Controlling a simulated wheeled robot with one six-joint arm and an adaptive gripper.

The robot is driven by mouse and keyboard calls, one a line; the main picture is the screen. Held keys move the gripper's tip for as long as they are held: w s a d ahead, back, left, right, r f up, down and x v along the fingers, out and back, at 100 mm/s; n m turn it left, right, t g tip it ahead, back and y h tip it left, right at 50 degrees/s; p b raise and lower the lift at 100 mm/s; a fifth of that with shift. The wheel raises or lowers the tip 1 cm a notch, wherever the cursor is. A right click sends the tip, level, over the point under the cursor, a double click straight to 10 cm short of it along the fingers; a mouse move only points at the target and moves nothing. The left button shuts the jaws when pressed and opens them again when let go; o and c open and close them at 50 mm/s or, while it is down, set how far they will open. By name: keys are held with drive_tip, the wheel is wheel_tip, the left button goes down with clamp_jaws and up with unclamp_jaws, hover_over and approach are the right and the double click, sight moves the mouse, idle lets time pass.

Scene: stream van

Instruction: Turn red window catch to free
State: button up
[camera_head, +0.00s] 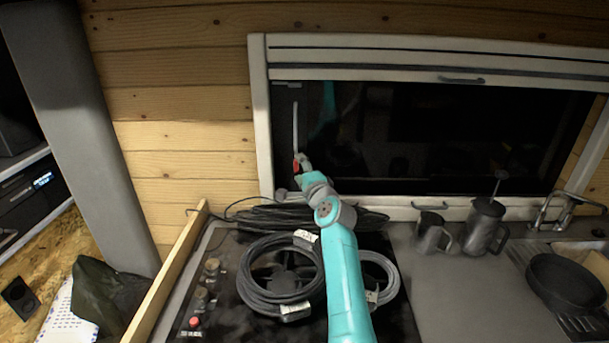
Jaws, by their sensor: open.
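The red window catch (296,166) shows as a small red patch at the lower left part of the dark window (430,140), below a thin upright pale bar (295,125). My gripper (301,161) is at the end of my turquoise arm, right at the catch. It partly covers the catch, so I cannot tell whether the fingers touch it or stand around it. The gripper is open. The catch's exact angle is too small to read.
Coiled black cables (262,305) lie on the dark hob below my arm. A metal mug (428,235), a French press (485,228), a tap (562,208) and a black pan (566,283) stand to the right. A wooden board edge (170,275) rises at the left.

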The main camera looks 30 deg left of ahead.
drive_tip(key=shift+v, duration=3.65)
drive_tip(key=shift+f, duration=0.1)
drive_tip(key=shift+d, duration=0.1)
